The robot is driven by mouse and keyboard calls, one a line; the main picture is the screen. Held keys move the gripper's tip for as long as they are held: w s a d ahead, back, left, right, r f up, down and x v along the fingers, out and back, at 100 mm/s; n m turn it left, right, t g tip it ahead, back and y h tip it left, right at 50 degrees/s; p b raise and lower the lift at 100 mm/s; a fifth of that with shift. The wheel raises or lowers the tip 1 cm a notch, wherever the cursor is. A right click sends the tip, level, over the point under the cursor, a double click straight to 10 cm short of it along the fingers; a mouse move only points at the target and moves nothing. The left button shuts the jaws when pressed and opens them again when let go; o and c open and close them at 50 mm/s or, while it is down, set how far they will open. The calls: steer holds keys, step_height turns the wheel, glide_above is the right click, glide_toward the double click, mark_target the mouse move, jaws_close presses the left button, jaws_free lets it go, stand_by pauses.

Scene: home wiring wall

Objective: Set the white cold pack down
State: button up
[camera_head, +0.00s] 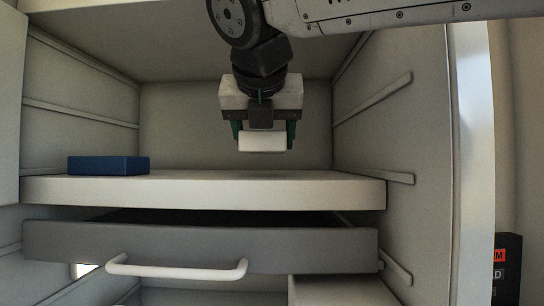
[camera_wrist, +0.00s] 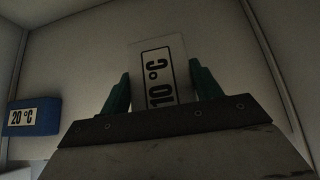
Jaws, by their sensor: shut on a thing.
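The white cold pack (camera_head: 262,142) is between the green fingers of my gripper (camera_head: 263,138), held above the pale shelf (camera_head: 280,188) and apart from it. In the wrist view the white pack (camera_wrist: 158,72) carries a "10 °C" label and my gripper's fingers (camera_wrist: 158,92) press on its two sides. A blue cold pack (camera_head: 109,165) lies on the left end of the shelf. In the wrist view the blue pack (camera_wrist: 33,117) shows a "20 °C" label.
Below the shelf is a grey drawer (camera_head: 200,245), slightly open, with a white handle (camera_head: 176,270). Side walls with rails (camera_head: 373,98) flank the space. The shelf's middle and right are clear. A dark labelled box (camera_head: 507,268) stands outside at the lower right.

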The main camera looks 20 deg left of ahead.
steer(key=shift+f, duration=1.65)
steer(key=shift+f, duration=0.15)
steer(key=o, duration=1.2)
steer(key=shift+o, duration=0.2)
steer(key=shift+s+r, duration=0.2)
steer(key=shift+r, duration=0.05)
steer(key=v, duration=1.1)
steer(key=shift+s+r, duration=0.15)
steer(key=shift+s, duration=0.05)
